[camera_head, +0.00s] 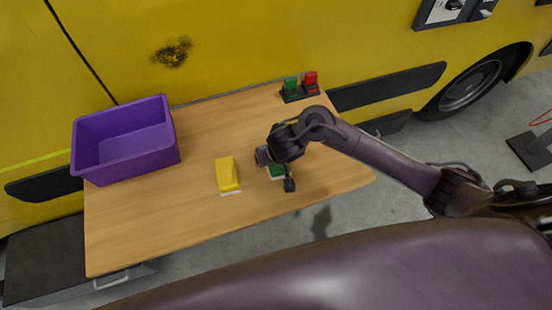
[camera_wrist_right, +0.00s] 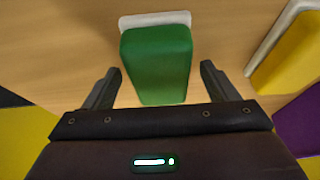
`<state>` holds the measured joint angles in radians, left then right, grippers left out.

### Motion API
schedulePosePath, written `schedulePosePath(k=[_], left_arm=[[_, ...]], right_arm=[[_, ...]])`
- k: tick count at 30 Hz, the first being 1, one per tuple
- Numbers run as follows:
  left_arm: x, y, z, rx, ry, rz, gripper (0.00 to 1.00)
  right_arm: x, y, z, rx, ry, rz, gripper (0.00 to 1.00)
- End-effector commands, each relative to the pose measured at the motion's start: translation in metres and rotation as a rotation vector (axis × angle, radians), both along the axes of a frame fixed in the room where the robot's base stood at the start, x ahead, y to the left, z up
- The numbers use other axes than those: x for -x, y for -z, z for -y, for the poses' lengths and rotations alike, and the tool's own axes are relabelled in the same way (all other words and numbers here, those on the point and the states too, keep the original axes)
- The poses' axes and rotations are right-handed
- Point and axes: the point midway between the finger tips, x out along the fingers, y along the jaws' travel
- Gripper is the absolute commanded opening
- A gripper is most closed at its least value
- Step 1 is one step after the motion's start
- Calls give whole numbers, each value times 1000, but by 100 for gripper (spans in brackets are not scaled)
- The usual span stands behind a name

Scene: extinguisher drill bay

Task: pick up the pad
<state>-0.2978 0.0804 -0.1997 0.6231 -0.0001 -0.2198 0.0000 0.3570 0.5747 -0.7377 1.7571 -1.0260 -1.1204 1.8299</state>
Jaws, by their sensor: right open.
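A green pad (camera_wrist_right: 157,65) with a white base layer lies on the wooden table, seen between the two fingers of my right gripper (camera_wrist_right: 159,68) in the right wrist view. The fingers are open, one on each side of the pad, with a gap on both sides. In the head view the right gripper (camera_head: 276,171) is over the green pad (camera_head: 277,173), hiding most of it. A yellow pad (camera_head: 227,174) with a white base lies to the left on the table; its edge also shows in the right wrist view (camera_wrist_right: 292,55). My left gripper is not in view.
A purple open bin (camera_head: 128,165) stands at the table's left back. A dark holder (camera_head: 300,94) with a green and a red item stands at the back right. The table (camera_head: 150,225) is bare at its front left. A yellow vehicle (camera_head: 230,40) stands behind.

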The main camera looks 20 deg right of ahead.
Motion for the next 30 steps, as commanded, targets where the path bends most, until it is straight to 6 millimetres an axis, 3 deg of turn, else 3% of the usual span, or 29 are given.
schedulePosePath(k=[16,27,30], left_arm=[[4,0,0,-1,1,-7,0],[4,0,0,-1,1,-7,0],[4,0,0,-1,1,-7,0]], right_arm=[[0,4,0,0,-1,-1,80],[0,4,0,0,-1,0,32],[0,4,0,0,0,0,27]])
